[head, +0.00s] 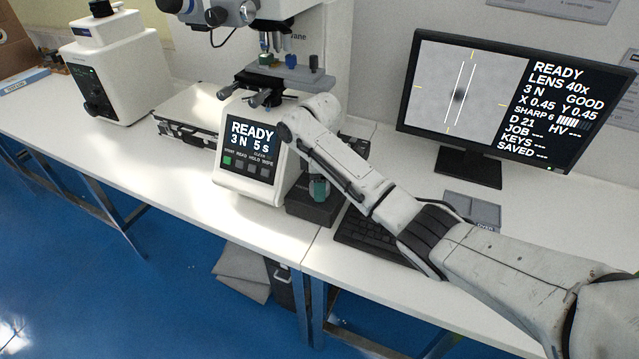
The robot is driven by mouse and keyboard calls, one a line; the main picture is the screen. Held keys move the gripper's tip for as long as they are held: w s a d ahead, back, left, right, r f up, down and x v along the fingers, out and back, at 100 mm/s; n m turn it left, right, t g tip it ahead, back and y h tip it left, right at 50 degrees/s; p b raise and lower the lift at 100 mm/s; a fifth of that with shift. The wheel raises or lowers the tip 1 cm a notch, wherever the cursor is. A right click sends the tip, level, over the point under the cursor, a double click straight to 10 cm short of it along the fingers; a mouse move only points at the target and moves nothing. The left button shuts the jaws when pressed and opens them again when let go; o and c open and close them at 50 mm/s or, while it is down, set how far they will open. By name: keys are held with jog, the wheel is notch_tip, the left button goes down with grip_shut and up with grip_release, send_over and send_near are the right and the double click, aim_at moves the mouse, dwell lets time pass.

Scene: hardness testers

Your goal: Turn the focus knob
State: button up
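The hardness tester (255,160) stands in the middle of the bench, with a white body and a front screen reading READY, 3 N, 5 s. Its stage (287,80) has dark knobs (260,97) at its front left. I cannot make out a focus knob; the tester's right side is behind my arm. My arm reaches in from the lower right, and its wrist end is against the tester's right edge in the picture.
A monitor (490,100) at the right shows a dark indent between two white lines, SHARP 6 and GOOD. A keyboard (375,237) lies under my arm. Another machine (105,60) stands left.

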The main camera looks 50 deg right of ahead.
jog(key=c, duration=0.6)
jog(key=shift+o, duration=0.2)
jog(key=shift+r+m+p, duration=0.1)
jog(key=shift+m+p, duration=0.2)
jog(key=shift+p, duration=0.1)
jog(key=shift+m+p, duration=0.6)
jog(key=shift+p, duration=0.05)
jog(key=m+p, duration=0.2)
jog(key=shift+r+m, duration=0.1)
jog(key=shift+m, duration=0.2)
jog(key=m+p, duration=0.2)
jog(key=m, duration=0.1)
jog(key=shift+f+m+p, duration=0.2)
jog(key=shift+m+p, duration=0.4)
jog(key=shift+m, duration=1.3)
jog(key=shift+m, duration=0.3)
